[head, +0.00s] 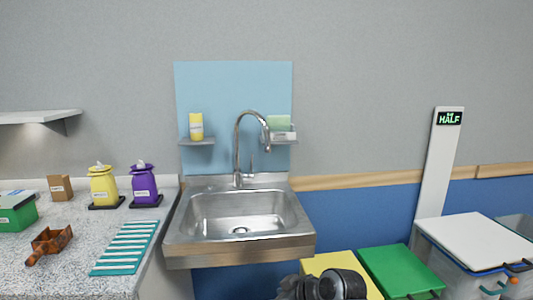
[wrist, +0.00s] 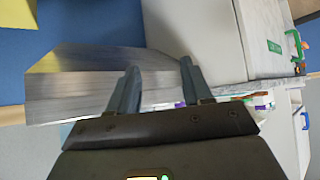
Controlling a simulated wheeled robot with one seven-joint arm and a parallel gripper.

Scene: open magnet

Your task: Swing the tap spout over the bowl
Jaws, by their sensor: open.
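The tap (head: 238,150) is a tall chrome gooseneck at the back of the steel sink. Its spout curves over to the right, and its tip (head: 267,143) hangs in front of the right wall shelf. A small lever stands just right of its base. The sink bowl (head: 240,213) is empty, with a drain in its floor; no separate bowl shows. My gripper (wrist: 157,77) is open and empty in the wrist view, with a brushed-metal sink front (wrist: 75,88) beyond it. The tap is not visible there. In the head view, dark parts of my arm show low, right of the sink.
A speckled counter (head: 75,265) at left holds a teal rack (head: 125,248), yellow (head: 103,187) and purple (head: 143,186) dispensers. Wall shelves beside the tap hold a yellow can (head: 196,127) and a green sponge (head: 278,121). Yellow, green (head: 400,271) and white-lidded (head: 475,240) bins stand at right.

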